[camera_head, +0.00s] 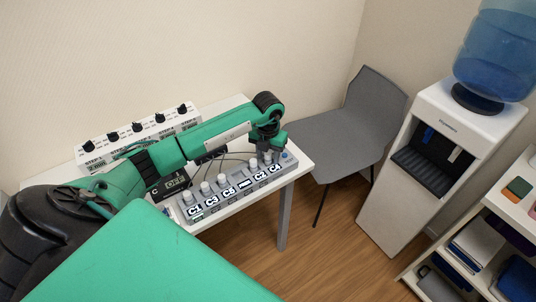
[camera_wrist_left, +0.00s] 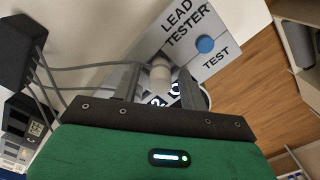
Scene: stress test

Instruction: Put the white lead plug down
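The lead tester (camera_head: 289,166), a grey box with labelled positions C1, C3, C5, C2 and C4, lies along the front of the white table. Several pale plugs stand upright along it. My left gripper (camera_head: 270,146) points down over its right end. In the left wrist view a white plug (camera_wrist_left: 160,76) stands between the fingers of my left gripper (camera_wrist_left: 160,88), beside the tester's lettered end (camera_wrist_left: 218,28) with a blue TEST button (camera_wrist_left: 205,44). Gaps show between the plug and both fingers, so the gripper looks open around it. The plug's foot is partly hidden. My right gripper is out of view.
A white box with several black knobs (camera_head: 137,138) stands at the back of the table. A black unit marked OFF (camera_head: 173,183) and dark cables lie between. A grey chair (camera_head: 350,128), a water cooler (camera_head: 390,185) and a shelf (camera_head: 490,212) stand to the right.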

